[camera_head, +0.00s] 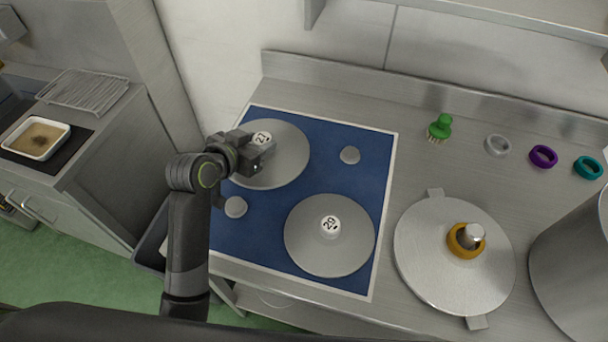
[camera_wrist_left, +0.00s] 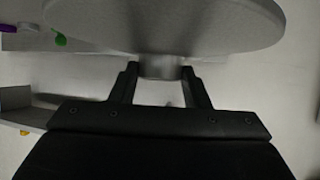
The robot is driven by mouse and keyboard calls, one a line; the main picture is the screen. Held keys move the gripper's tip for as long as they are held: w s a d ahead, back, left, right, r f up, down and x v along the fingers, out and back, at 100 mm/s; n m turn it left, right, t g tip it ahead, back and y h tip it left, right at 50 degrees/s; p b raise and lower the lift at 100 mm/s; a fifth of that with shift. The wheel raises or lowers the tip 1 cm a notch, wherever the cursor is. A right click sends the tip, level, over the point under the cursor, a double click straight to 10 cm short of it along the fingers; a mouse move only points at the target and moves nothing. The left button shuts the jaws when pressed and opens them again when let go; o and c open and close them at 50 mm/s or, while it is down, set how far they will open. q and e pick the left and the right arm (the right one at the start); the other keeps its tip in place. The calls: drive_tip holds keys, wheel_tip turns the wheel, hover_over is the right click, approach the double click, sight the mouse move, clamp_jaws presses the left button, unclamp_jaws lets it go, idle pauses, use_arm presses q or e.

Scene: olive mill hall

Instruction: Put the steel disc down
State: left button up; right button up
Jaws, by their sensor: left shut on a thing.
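The steel disc (camera_head: 290,150) is a round grey plate with a white-topped knob, its label reading like 21. It is over the back left of the blue mat (camera_head: 335,178). My left gripper (camera_head: 258,152) is shut on its knob. In the left wrist view the fingers (camera_wrist_left: 160,85) pinch the knob, with the disc (camera_wrist_left: 165,25) spread above them. I cannot tell whether the disc touches the mat. My right gripper is not in view.
Two small grey knobs, one at the back right (camera_head: 350,155) and one at the left (camera_head: 235,207), are on the mat. A larger lid (camera_head: 430,270) with an orange ring lies right of it, beside a steel pot (camera_head: 575,270). A green brush (camera_head: 440,126) stands behind.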

use_arm(q)
drive_tip(key=shift+w+d+f, duration=0.15)
drive_tip(key=shift+w+d, duration=0.4)
drive_tip(key=shift+d, duration=0.15)
wheel_tip(320, 180, down, 10)
drive_tip(key=shift+d+p, duration=0.1)
drive_tip(key=shift+p, duration=0.2)
drive_tip(key=shift+f, duration=0.2)
drive_tip(key=o, duration=1.3)
drive_tip(key=shift+c, duration=0.2)
